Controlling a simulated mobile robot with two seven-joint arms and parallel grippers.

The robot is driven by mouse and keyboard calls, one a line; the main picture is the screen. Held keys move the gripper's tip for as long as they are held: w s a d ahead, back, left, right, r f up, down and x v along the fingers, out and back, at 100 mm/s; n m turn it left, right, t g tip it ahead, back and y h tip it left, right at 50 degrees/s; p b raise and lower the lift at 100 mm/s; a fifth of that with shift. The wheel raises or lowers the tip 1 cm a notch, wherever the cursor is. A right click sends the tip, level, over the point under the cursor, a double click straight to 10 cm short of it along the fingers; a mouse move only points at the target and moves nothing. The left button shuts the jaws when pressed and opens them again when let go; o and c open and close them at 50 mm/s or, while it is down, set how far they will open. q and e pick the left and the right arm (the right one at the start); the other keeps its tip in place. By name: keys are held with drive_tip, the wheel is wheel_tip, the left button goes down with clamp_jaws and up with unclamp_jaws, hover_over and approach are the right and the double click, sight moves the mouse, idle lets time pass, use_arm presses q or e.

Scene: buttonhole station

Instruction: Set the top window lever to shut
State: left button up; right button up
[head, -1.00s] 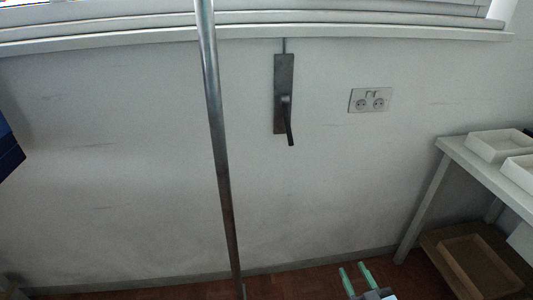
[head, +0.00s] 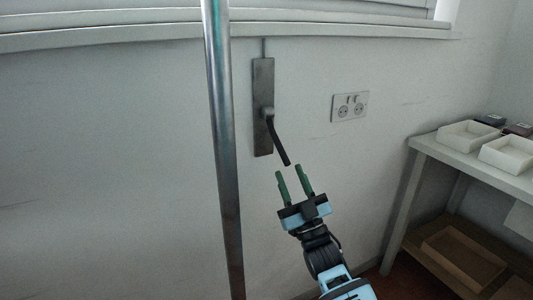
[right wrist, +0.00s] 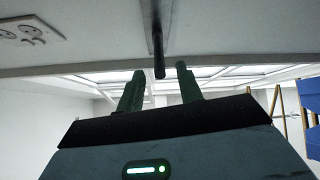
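The window lever (head: 279,141) is a dark handle on a tall grey metal plate (head: 263,80) fixed to the wall below the window sill. It hangs downward, its free end tilted to the right. My right gripper (head: 292,168) is open and empty, its green fingertips just below the lever's free end. In the right wrist view the lever (right wrist: 159,60) shows end-on, between and beyond the two open fingers (right wrist: 158,80). I cannot tell whether they touch it; no grip shows. My left gripper is not in view.
A vertical metal pole (head: 222,150) stands left of the lever. A double wall socket (head: 349,107) is to its right. A shelf table (head: 480,168) with white trays (head: 508,153) stands at the far right. The wall between lever and table is otherwise bare.

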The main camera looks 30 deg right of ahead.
sight(275, 136)
drive_tip(key=shift+d+r, duration=0.1)
drive_tip(key=shift+r, duration=0.05)
drive_tip(key=shift+w+r, duration=0.2)
drive_tip(key=shift+r, duration=0.05)
drive_tip(key=shift+x, duration=3.45)
drive_tip(key=shift+f, duration=0.1)
clamp_jaws()
